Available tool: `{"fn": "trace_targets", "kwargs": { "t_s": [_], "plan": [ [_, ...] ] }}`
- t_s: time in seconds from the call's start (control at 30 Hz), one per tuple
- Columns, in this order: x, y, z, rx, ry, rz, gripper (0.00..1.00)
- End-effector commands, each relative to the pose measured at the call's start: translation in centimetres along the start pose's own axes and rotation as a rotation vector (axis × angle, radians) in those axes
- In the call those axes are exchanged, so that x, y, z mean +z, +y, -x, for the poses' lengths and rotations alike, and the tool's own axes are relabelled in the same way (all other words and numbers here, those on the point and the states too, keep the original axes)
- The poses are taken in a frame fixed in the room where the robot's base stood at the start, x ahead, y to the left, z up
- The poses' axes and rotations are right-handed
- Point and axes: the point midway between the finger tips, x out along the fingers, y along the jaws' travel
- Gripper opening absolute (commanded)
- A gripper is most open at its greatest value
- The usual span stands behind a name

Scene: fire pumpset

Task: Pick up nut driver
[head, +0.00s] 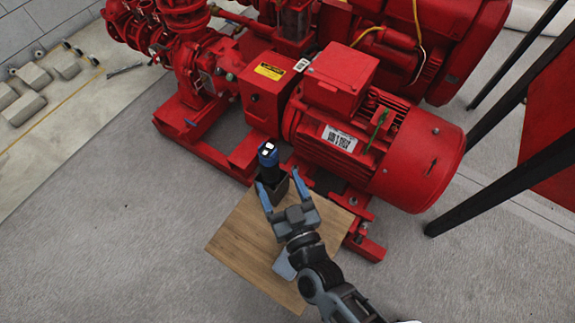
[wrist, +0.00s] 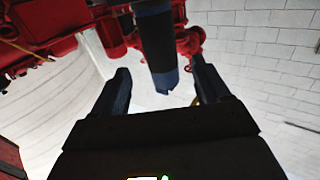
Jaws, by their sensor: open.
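In the wrist view a dark blue cylinder (wrist: 158,48), likely the same tool, shows between and beyond the fingertips of my gripper (wrist: 160,66). A visible gap separates it from the left finger. The tool's lower end is hidden in the head view.
Black posts (head: 500,185) stand at right.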

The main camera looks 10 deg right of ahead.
Motion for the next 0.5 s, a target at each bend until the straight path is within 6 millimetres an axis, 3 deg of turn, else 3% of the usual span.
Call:
{"fn": "trace_targets", "kwargs": {
  "t_s": [0.5],
  "plan": [
    [0.1, -0.8, -5.2, -0.004, 0.005, 0.001, 0.75]
  ]
}}
